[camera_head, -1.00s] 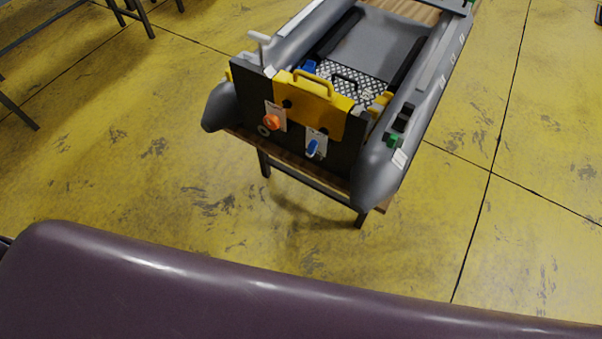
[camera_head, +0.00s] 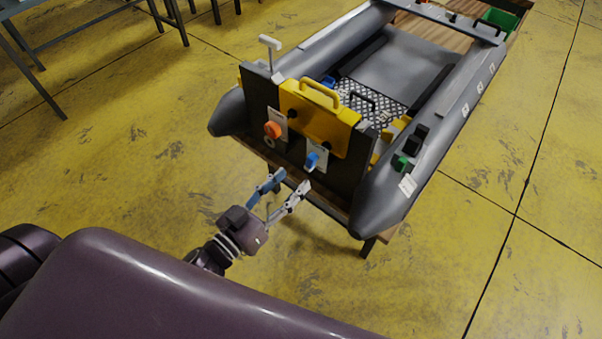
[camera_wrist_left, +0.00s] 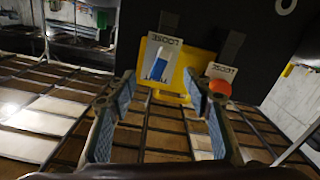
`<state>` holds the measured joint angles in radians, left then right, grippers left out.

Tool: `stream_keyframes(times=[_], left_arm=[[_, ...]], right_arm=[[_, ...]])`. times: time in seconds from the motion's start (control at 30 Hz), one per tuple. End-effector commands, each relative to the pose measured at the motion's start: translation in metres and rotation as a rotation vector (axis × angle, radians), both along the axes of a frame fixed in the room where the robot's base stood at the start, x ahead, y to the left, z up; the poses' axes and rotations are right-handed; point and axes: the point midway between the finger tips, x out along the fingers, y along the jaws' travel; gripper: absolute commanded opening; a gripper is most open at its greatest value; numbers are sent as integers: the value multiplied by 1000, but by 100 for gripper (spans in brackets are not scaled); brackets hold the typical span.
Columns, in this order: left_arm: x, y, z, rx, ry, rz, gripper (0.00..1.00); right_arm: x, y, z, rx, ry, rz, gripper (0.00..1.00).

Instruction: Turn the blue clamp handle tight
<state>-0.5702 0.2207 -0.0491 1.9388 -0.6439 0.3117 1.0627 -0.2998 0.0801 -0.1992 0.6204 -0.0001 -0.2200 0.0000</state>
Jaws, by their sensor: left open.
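The blue clamp handle (camera_head: 312,160) sits on a white plate on the dark transom of the grey inflatable boat, right of an orange knob (camera_head: 273,129). My left gripper (camera_head: 289,184) is open and empty, below and a little left of the handle in the head view, pointing towards the transom. In the left wrist view its fingers (camera_wrist_left: 162,90) spread either side of the handle, apart from it. My right gripper is not in view.
A yellow plate with a carrying handle (camera_head: 318,112) is on the transom above the blue handle. The boat (camera_head: 385,190) rests on a wooden table (camera_head: 322,205). A white T-shaped handle (camera_head: 270,45) stands up at the left. The yellow floor in front is clear.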

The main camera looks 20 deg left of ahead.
Motion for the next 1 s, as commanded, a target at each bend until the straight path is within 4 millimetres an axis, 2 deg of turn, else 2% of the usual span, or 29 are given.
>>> stream_keyframes(times=[0.13, 0.37, 1.0], left_arm=[[28, -10, 0, 2, -4, -1, 46], [72, -25, 0, 1, -4, 0, 46], [67, -25, -2, -850, 312, -1, 46]], right_arm=[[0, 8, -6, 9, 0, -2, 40], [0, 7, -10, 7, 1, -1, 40], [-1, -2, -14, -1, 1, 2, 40]])
